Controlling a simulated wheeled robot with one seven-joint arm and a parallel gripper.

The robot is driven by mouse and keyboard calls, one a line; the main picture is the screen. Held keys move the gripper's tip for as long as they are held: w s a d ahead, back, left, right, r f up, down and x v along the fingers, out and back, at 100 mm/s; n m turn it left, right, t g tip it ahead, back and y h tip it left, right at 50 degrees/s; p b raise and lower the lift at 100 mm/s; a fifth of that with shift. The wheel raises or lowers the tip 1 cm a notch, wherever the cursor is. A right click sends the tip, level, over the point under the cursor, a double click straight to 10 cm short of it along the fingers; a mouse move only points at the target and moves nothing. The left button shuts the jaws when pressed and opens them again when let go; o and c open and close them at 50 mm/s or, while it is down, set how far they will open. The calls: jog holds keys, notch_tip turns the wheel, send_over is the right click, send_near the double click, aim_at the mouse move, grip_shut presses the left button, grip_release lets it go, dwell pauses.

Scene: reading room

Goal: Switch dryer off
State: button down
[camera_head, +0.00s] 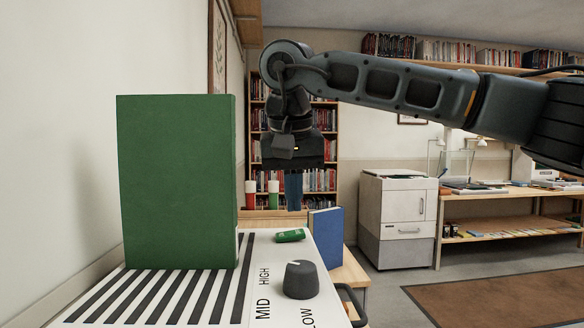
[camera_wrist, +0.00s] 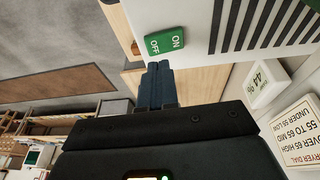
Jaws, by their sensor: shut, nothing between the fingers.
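The dryer (camera_head: 240,312) has a white top with black slots. A green rocker switch (camera_head: 290,235) sits at its far end. In the wrist view the switch (camera_wrist: 165,41) reads ON and OFF, with OFF on the side nearer my fingers. I cannot tell which side is pressed. A dark dial (camera_head: 300,281) among the labels HIGH, MID and LOW has a white mark pointing to the upper left. My gripper (camera_head: 293,207) is shut and empty, pointing down above and apart from the switch. Its fingers (camera_wrist: 157,68) also show in the wrist view.
A large green book (camera_head: 178,180) stands on the slots, left of the switch. A blue book (camera_head: 326,236) stands behind the dryer's right edge. Open floor lies right.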

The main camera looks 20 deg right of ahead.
aim_at(300, 232)
jog(key=shift+s+d+f, duration=0.1)
jog(key=shift+d+f, duration=0.05)
jog(key=shift+f, duration=0.6)
jog(key=shift+s+d+f, duration=0.1)
jog(key=shift+f, duration=0.65)
jog(key=shift+d+f+y+b, duration=0.25)
jog(key=shift+f+y+b, duration=0.3)
jog(key=shift+b, duration=0.15)
jog(key=shift+s+d+f+m+t+y+b, duration=0.1)
jog(key=shift+d+f+m+t+y+b, duration=0.2)
jog(key=shift+y+b, duration=0.4)
jog(key=shift+d+y, duration=0.1)
jog(key=shift+y, duration=0.25)
jog(key=shift+s+t, duration=0.1)
jog(key=shift+t, duration=0.2)
